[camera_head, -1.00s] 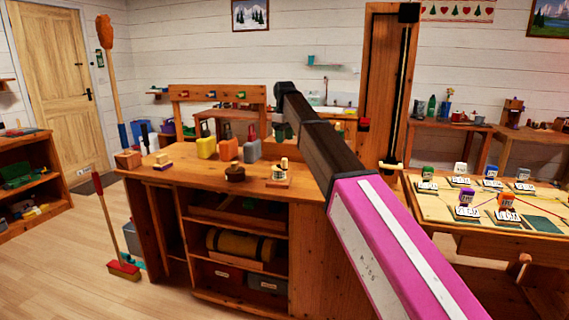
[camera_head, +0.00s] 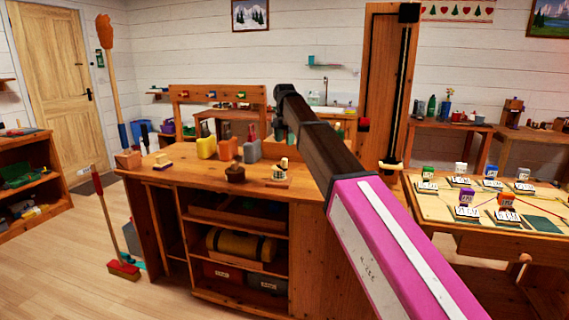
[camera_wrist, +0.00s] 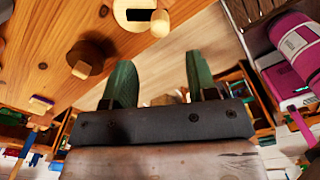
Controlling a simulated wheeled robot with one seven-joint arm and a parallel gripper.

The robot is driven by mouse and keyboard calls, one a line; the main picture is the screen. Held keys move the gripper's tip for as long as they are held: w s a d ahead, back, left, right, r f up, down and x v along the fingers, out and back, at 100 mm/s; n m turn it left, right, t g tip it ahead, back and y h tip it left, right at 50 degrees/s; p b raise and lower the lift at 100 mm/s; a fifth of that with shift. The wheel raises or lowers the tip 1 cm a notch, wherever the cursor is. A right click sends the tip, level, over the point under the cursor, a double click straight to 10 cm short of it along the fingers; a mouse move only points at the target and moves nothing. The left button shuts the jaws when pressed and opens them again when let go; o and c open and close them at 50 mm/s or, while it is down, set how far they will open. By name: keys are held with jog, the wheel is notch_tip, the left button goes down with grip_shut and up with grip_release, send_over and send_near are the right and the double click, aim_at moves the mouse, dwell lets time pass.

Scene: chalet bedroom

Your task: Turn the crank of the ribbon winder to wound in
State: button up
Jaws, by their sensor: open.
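A small device with a pale top, a dark slot and an upright wooden peg (camera_head: 278,171) stands near the counter's front edge; it looks like the ribbon winder, but I cannot be sure. Its pale top (camera_wrist: 134,14) and round peg (camera_wrist: 160,22) show at the top of the wrist view. A dark round wooden piece with a knob (camera_head: 235,173) stands to its left, also in the wrist view (camera_wrist: 85,60). My gripper (camera_wrist: 160,78) is open and empty, its two green fingers apart. In the head view my gripper (camera_head: 280,130) hangs above and behind the device, partly hidden by my arm.
The wooden counter (camera_head: 205,178) also bears a yellow container (camera_head: 206,147), an orange one (camera_head: 227,149) and a grey one (camera_head: 252,150) behind. A table with several small labelled blocks (camera_head: 543,218) stands at right. A broom (camera_head: 112,220) leans at the counter's left end.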

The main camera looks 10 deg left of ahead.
aim_at(285, 159)
notch_tip(285, 159, down, 10)
jog(key=shift+r, duration=0.1)
dwell(0.4)
jog(key=c, duration=0.9)
